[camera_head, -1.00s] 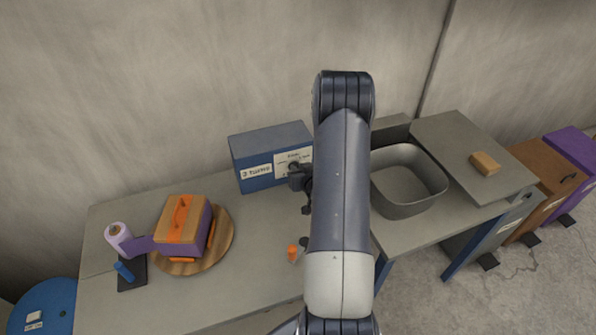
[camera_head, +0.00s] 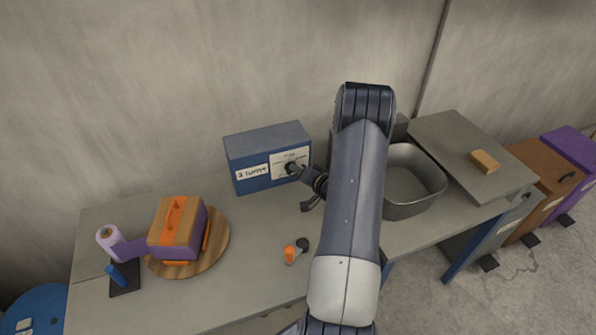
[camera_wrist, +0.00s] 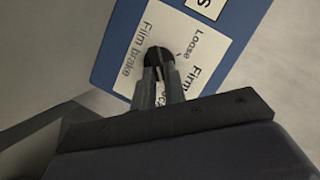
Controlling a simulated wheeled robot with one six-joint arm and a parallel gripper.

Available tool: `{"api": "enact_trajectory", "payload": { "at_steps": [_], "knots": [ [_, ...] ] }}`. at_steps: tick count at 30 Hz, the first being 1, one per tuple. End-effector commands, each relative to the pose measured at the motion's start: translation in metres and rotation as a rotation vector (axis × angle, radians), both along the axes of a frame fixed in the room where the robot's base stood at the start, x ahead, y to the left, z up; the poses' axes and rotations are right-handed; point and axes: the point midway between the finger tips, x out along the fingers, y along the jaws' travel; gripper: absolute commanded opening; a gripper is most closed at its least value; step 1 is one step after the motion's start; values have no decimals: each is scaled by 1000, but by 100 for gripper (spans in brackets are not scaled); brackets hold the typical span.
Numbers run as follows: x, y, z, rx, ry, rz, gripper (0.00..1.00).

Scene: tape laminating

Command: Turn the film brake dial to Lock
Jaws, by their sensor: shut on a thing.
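The film brake dial (camera_wrist: 158,57) is a dark round knob on a white label (camera_wrist: 183,40) with "Film brake" and "Loose" printed on it. The label is on the front of a blue box (camera_head: 240,186) at the back of the table. In the wrist view my gripper (camera_wrist: 159,72) is shut on the dial, with a finger on each side of it. The gripper also shows at the box front in the head view (camera_head: 293,168). My fingers hide part of the label, so I cannot read which setting the dial points to.
A purple and orange box (camera_head: 178,228) sits on a round wooden turntable (camera_head: 222,243) at left. Beside it is a film roll (camera_head: 109,238) on a stand. An orange-and-black tool (camera_head: 296,251) lies mid-table. A grey bin (camera_head: 409,209) stands right of my arm.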

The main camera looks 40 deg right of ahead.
Motion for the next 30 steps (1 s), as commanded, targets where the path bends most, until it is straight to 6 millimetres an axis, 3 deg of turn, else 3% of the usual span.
{"api": "enact_trajectory", "payload": {
  "at_steps": [19, 20, 21, 27, 30],
  "knots": [
    [0, -2, 0, 53, -16, -2, 0],
    [0, -2, 0, 53, -17, -2, 13],
    [0, -2, 0, 53, -16, -2, 16],
    [0, -1, 0, 53, -15, -2, 32],
    [0, -1, 0, 52, -15, -1, 34]
  ]
}}
